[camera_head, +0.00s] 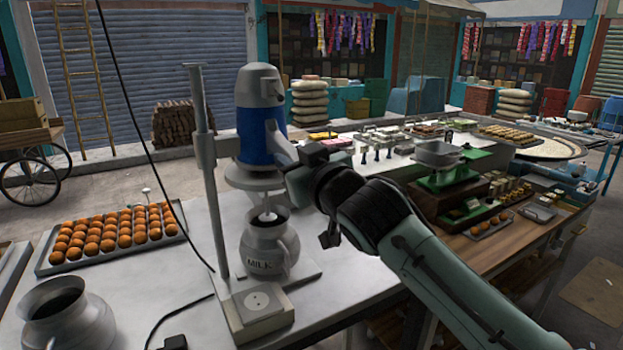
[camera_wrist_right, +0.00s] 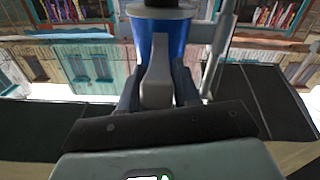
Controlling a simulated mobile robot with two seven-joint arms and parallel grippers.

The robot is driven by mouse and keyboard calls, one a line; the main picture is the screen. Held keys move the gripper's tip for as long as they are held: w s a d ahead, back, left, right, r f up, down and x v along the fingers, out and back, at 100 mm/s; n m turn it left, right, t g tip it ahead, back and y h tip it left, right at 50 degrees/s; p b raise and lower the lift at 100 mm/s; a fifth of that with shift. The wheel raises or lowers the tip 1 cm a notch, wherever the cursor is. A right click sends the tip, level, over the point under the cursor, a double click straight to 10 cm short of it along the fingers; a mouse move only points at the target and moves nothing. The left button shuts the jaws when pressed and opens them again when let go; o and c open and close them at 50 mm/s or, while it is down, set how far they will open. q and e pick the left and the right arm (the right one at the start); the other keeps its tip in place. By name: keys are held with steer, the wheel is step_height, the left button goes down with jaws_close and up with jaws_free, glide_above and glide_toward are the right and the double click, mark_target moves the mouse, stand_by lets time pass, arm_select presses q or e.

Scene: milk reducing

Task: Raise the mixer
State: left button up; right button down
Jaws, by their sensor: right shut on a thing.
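The blue and grey mixer (camera_head: 258,115) is mounted on an upright metal stand (camera_head: 209,170) on the table. Its thin shaft (camera_head: 265,203) points down, with its lower end at the mouth of the metal jug marked MILK (camera_head: 270,246). The jug stands upright on the stand's base plate. My right gripper (camera_head: 285,155) reaches the mixer from the right and is shut on its grey handle. In the right wrist view, the two dark fingers flank the handle (camera_wrist_right: 156,75) against the blue body. The shaft's tip is partly hidden by the jug rim. My left gripper is out of view.
A tray of orange-brown balls (camera_head: 110,238) lies at the left. Another metal pot (camera_head: 66,315) stands at the near left. A black cable hangs across the left. A green scale (camera_head: 445,175) stands to the right.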

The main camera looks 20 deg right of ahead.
step_height(320, 180, up, 5)
steer(key=p, duration=0.2)
steer(key=shift+d+r+p, duration=0.1)
steer(key=shift+r+p, duration=0.1)
steer(key=shift+p, duration=0.2)
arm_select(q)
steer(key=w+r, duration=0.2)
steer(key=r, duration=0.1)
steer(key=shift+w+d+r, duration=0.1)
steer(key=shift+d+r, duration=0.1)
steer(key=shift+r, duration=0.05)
arm_select(e)
steer(key=shift+f, duration=0.1)
steer(key=c, duration=0.9)
jaws_free()
steer(key=shift+o, duration=0.2)
steer(key=shift+f, duration=0.1)
arm_select(q)
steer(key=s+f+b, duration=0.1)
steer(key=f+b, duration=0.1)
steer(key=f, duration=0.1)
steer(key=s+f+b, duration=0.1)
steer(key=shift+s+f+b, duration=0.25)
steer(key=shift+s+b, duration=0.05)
steer(key=shift+b, duration=0.1)
arm_select(e)
steer(key=s, duration=1.3)
steer(key=shift+s+d, duration=0.25)
steer(key=shift+d, duration=0.05)
